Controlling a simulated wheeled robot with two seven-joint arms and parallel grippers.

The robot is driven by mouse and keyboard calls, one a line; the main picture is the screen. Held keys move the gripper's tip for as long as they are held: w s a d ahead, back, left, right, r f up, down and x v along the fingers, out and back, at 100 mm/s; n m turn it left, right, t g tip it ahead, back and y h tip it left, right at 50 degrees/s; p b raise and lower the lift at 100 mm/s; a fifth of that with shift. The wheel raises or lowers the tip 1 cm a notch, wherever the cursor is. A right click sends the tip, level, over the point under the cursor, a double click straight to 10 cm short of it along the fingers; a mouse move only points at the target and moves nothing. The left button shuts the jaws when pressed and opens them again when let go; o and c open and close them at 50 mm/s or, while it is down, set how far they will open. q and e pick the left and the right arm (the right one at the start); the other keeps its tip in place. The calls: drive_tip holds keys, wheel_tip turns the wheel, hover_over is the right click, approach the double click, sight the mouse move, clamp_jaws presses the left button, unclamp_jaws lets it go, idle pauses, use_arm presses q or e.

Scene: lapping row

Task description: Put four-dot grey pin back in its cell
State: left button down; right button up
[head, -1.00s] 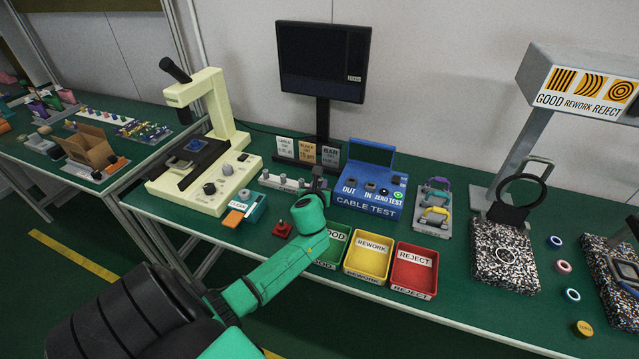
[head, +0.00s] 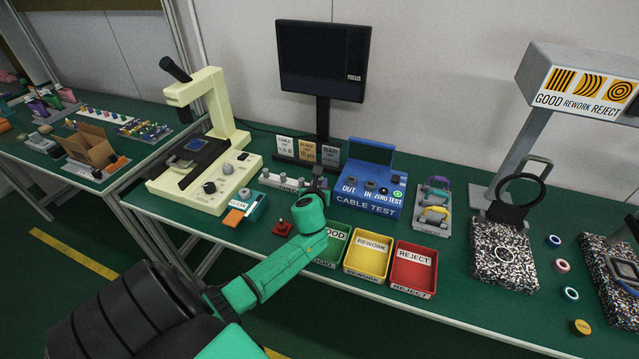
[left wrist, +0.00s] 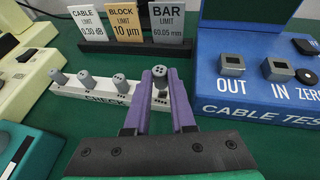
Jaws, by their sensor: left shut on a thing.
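The white pin rack marked CHECK (left wrist: 68,90) stands on the green bench and also shows in the head view (head: 268,179). Several grey pins stand in it, including a left one (left wrist: 58,79), one beside it (left wrist: 84,77) and a dotted one (left wrist: 121,82). My left gripper (head: 319,180) is at the rack's right end. In the left wrist view its purple fingers (left wrist: 160,90) are shut on a grey pin (left wrist: 159,71) with dots on its top. The pin looks upright; its lower end is hidden, so I cannot tell how deep it sits. My right gripper is out of view.
The blue cable test box (head: 365,205) stands close on the right. Limit cards (left wrist: 128,22) stand behind the rack. A teal box (head: 243,208) and a red button (head: 282,228) are in front. Green, yellow (head: 353,271) and red trays (head: 434,267) line the front.

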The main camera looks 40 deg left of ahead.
use_arm(q)
drive_tip(key=shift+f+b, duration=0.75)
drive_tip(key=shift+f, duration=0.5)
drive_tip(key=c, duration=0.7)
unclamp_jaws()
drive_tip(key=p+v, duration=0.2)
drive_tip(key=v, duration=1.2)
drive_tip(key=shift+s+d+r, duration=0.15)
drive_tip(key=shift+s, duration=0.1)
